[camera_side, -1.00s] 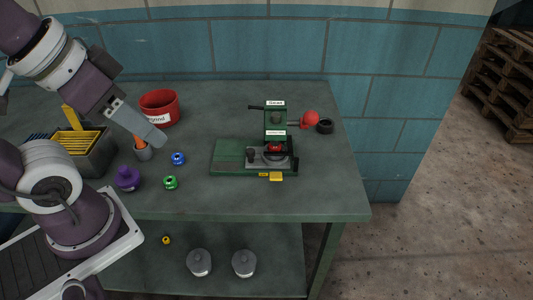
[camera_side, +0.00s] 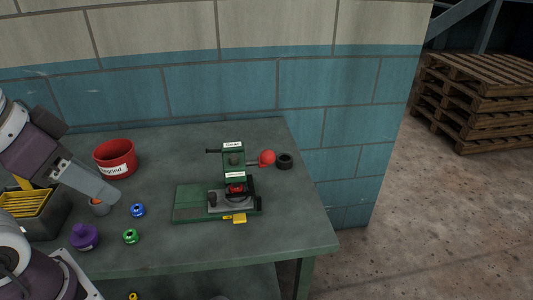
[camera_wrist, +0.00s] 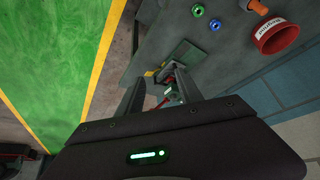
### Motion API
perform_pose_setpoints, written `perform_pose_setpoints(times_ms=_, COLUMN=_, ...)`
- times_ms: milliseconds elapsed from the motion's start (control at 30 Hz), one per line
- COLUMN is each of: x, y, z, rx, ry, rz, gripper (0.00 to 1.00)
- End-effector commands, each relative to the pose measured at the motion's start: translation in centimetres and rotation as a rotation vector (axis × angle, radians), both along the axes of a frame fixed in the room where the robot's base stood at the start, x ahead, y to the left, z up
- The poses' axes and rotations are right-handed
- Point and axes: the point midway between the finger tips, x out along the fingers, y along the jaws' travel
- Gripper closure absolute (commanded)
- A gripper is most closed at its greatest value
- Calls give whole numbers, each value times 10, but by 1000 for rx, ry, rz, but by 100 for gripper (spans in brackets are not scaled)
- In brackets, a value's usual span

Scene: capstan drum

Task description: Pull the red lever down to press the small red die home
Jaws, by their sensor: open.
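The green press (camera_side: 233,160) stands on the right part of the bench. Its red ball-ended lever (camera_side: 267,157) sticks out to the right near the top. The small red die (camera_side: 236,188) sits low in the press, under the head; I cannot tell how deep it is seated. My gripper (camera_side: 117,199) is at the left of the bench, well apart from the press and lever. In the wrist view my gripper's fingers (camera_wrist: 160,78) are spread and empty, with the press (camera_wrist: 172,76) seen small beyond them and partly hidden.
A red bin (camera_side: 115,160), a purple knobbed piece (camera_side: 85,237), a blue ring (camera_side: 138,210) and a green ring (camera_side: 131,236) are on the left of the bench. A black ring (camera_side: 285,160) lies right of the lever. A yellow tab (camera_side: 239,218) is at the press front.

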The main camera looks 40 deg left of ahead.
Motion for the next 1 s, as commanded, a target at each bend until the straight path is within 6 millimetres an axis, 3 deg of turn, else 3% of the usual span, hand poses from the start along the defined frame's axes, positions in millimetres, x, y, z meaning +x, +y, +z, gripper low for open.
perform_pose_setpoints(times_ms=67, x=0, y=0, z=0, rx=0, ry=0, rz=0, gripper=59)
perform_pose_setpoints(times_ms=167, x=5, y=0, z=6, rx=-14, ry=5, rz=14, gripper=79)
perform_pose_setpoints(times_ms=267, x=29, y=-1, z=32, rx=-77, ry=39, rz=81, gripper=98)
perform_pose_setpoints(times_ms=400, x=94, y=2, z=83, rx=-221, ry=129, rz=263, gripper=100)
perform_pose_setpoints(times_ms=500, x=146, y=6, z=109, rx=-305, ry=195, rz=400, gripper=100)
perform_pose_setpoints(times_ms=600, x=197, y=10, z=122, rx=-362, ry=257, rz=531, gripper=100)
perform_pose_setpoints(times_ms=700, x=245, y=12, z=123, rx=-393, ry=315, rz=651, gripper=100)
perform_pose_setpoints(times_ms=800, x=287, y=8, z=111, rx=-396, ry=368, rz=755, gripper=100)
perform_pose_setpoints(times_ms=900, x=318, y=1, z=90, rx=-375, ry=414, rz=837, gripper=100)
perform_pose_setpoints(times_ms=1000, x=335, y=-8, z=67, rx=-343, ry=449, rz=893, gripper=100)
